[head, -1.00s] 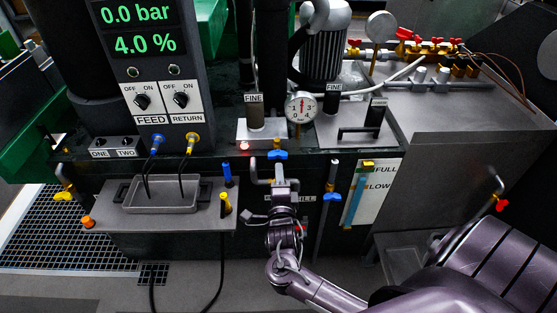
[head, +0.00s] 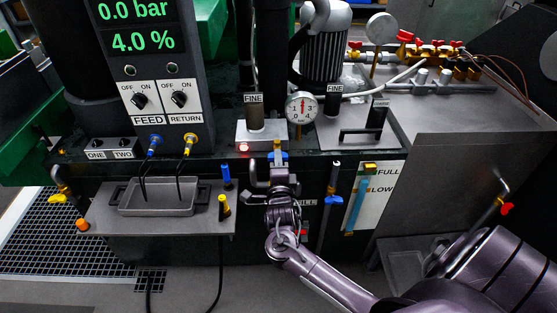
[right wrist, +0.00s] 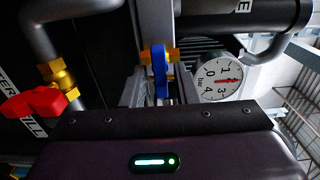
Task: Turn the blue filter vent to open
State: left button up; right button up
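The blue vent handle (head: 278,156) sits on a small brass fitting below the left FINE filter (head: 255,116). In the right wrist view the blue handle (right wrist: 159,72) stands nearly edge-on in front of the brass fitting (right wrist: 146,56). My right gripper (head: 279,168) is right at the handle and partly covers it in the head view. In the right wrist view its two fingers (right wrist: 160,92) lie on either side of the handle, apart, and look open. Whether either finger touches the handle is unclear. My left gripper is not in view.
A pressure gauge (head: 301,107) is right of the handle. A bent pipe with a red tap (right wrist: 36,102) is left of the gripper in the wrist view. A tray (head: 158,197) stands on the left shelf.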

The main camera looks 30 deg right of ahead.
grip_shut()
jog(key=n+p, duration=0.2)
jog(key=n, duration=0.2)
jog(key=shift+n, duration=0.3)
jog(key=shift+p, duration=0.3)
